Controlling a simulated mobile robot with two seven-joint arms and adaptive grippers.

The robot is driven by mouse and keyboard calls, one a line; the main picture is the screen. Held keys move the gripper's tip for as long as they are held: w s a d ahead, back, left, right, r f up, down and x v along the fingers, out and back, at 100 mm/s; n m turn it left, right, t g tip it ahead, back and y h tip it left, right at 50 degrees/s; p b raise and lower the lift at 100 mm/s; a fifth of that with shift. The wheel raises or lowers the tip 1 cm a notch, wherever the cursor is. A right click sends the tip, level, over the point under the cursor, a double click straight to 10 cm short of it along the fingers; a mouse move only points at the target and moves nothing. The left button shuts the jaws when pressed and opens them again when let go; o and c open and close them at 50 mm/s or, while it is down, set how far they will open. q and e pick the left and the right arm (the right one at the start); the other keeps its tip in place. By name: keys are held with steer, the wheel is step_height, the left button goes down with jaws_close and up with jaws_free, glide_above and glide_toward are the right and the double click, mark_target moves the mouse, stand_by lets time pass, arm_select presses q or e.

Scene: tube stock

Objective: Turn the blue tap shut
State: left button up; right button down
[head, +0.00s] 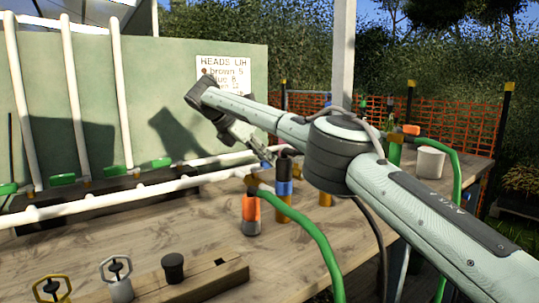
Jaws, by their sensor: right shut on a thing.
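My right gripper (264,155) is at the end of the arm that comes in from the right. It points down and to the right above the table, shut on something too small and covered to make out. Close to its fingertips stands an upright piece with a dark top and a blue band (284,188). I cannot tell whether they touch. No blue tap handle shows clearly. Green tap handles (62,179) sit along the white pipework (130,194) at the left. My left gripper is not in view.
An orange bottle-like piece (250,212) stands in front, by a green hose (312,232). A wooden block (210,283) with a black knob (173,268) is at the front. A white cup (430,162) is at the right. A sign (224,72) hangs on the green board.

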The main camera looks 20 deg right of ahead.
stand_by(0.5)
steer(key=c, duration=1.5)
jaws_free()
steer(key=shift+s, duration=0.1)
steer(key=shift+v, duration=3.75)
